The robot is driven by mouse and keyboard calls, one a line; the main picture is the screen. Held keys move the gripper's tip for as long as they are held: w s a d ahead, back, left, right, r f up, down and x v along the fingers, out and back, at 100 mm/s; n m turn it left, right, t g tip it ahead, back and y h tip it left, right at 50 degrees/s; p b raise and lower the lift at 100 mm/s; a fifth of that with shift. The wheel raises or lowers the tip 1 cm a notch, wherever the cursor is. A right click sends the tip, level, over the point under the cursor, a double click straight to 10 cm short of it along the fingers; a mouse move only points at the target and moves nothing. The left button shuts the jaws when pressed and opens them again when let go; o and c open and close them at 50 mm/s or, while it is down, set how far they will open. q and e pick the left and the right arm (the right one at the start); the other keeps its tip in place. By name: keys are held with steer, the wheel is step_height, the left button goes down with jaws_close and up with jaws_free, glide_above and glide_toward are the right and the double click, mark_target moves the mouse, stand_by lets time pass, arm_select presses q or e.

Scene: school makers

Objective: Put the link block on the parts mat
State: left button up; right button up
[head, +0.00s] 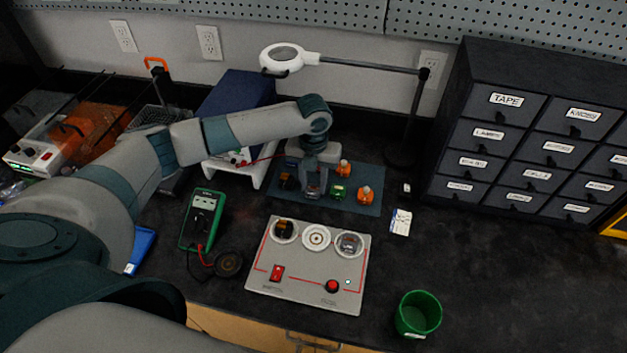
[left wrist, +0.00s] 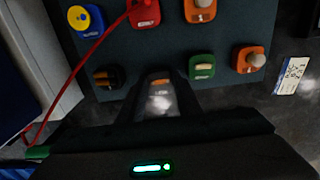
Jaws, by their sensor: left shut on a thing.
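My left gripper (head: 313,188) points down over the dark blue-grey parts mat (head: 372,205). Its fingers also show in the left wrist view (left wrist: 159,100), shut on a small pale block with an orange mark (left wrist: 160,104), which I take as the link block. The fingers hide most of it, and I cannot tell whether it touches the mat. In the wrist view a dark-and-orange block (left wrist: 107,77) is left of the fingers and a green block (left wrist: 202,66) right of them, both on the mat. My right gripper is not in view.
An orange knobbed block (head: 365,195) stands at the mat's right. In front lies a grey panel (head: 307,283) with round sockets and switches. A multimeter (head: 202,219) lies left, a green cup (head: 418,314) front right, dark drawers (head: 480,135) right. A magnifier lamp (head: 288,56) stands behind.

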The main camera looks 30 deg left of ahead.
mark_target(314, 187)
arm_select(q)
steer(key=shift+f, duration=0.15)
steer(key=o, duration=1)
steer(key=shift+r+b, duration=1.6)
steer(key=shift+r, duration=4.6)
